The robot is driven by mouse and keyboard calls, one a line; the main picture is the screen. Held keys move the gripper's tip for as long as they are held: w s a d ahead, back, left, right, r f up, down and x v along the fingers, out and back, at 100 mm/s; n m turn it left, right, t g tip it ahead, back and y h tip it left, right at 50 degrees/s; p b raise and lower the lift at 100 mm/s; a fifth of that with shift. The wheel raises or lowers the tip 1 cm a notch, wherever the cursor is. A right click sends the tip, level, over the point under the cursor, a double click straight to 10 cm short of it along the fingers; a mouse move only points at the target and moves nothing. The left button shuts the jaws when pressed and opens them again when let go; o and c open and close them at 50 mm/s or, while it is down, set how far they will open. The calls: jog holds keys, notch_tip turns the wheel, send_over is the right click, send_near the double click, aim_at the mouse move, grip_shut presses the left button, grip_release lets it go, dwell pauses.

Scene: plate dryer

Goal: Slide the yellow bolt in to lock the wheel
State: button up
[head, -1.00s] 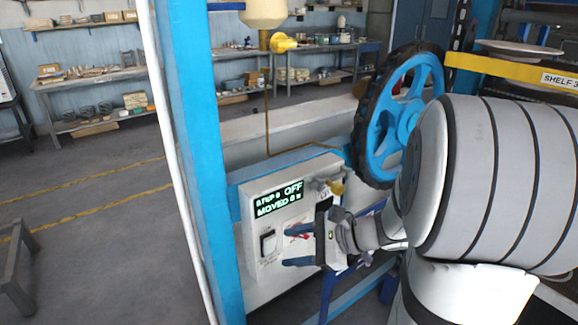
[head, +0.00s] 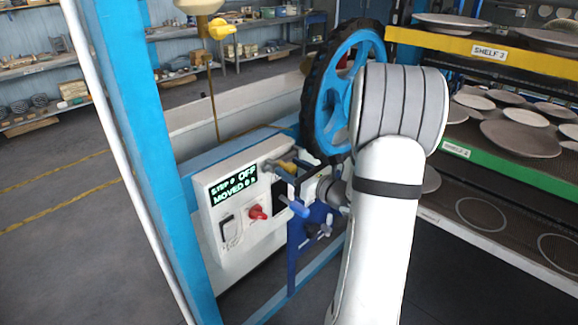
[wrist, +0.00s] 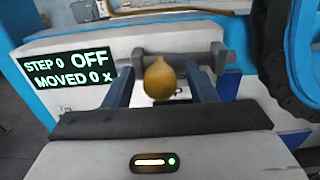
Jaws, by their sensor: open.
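My gripper (wrist: 162,64) is open, with one blue finger on each side of the knob. I see no clear contact. In the head view my gripper (head: 284,186) is at the box's front, partly overlapping the bolt. The blue spoked wheel (head: 316,90) with a black tyre stands behind my arm, partly hidden. Its tyre edge shows in the wrist view (wrist: 268,60).
The control box (head: 212,225) has a display reading OFF, a red knob (head: 257,212) and a switch (head: 227,230). A blue post (head: 140,130) stands left. Shelves with plates (head: 515,170) are on the right. Floor at left is clear.

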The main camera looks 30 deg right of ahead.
jog(key=shift+w+a, duration=0.2)
jog(key=shift+w, duration=0.2)
jog(key=shift+c, duration=0.3)
grip_shut()
